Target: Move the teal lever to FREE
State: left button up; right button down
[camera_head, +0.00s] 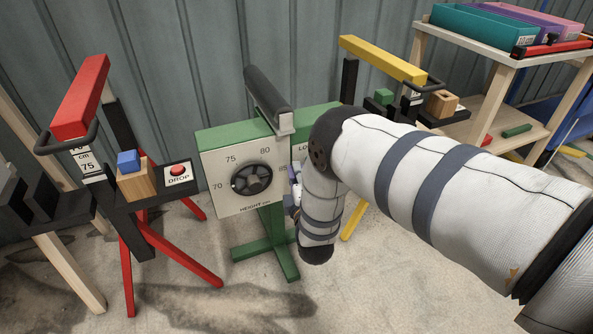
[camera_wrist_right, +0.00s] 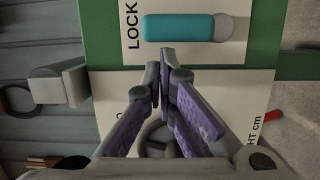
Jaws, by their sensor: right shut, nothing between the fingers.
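The teal lever (camera_wrist_right: 178,28) shows in the right wrist view, above my fingertips in the picture. Its rounded handle lies across a cream plate, with a grey end at the right and its left end beside the word LOCK. No FREE label is visible. My right gripper (camera_wrist_right: 165,55) is shut and empty, its purple-padded fingers together just below the lever in the picture. I cannot tell whether they touch it. In the head view my right arm hides the lever and most of this gripper. My left gripper is not in view.
The green stand (camera_head: 275,240) carries a height dial (camera_head: 252,178) left of the lever plate and a dark padded bar on top. A red stand (camera_head: 80,100) with a DROP button (camera_head: 178,170) is at left. A yellow stand (camera_head: 382,58) and shelf (camera_head: 470,48) are at right.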

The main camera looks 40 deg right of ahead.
pick_arm(q)
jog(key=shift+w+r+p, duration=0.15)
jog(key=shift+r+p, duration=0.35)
jog(key=shift+p, duration=0.05)
pick_arm(e)
jog(key=shift+s+d+r+m, duration=0.1)
jog(key=shift+d+r+m, duration=0.25)
jog(key=shift+m, duration=0.35)
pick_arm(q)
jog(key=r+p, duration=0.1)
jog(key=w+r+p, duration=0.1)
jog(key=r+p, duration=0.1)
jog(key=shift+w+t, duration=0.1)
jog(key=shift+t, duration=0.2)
pick_arm(e)
jog(key=s+d+f+m+g+y, duration=0.1)
jog(key=d+m+y, duration=0.3)
jog(key=d+m, duration=0.4)
jog(key=s+m, duration=0.1)
jog(key=m, duration=0.3)
jog(key=shift+d+f+m, duration=0.3)
jog(key=shift+d+m, duration=0.05)
jog(key=shift+m, duration=0.05)
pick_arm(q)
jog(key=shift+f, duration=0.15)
pick_arm(e)
jog(key=shift+d+f, duration=0.15)
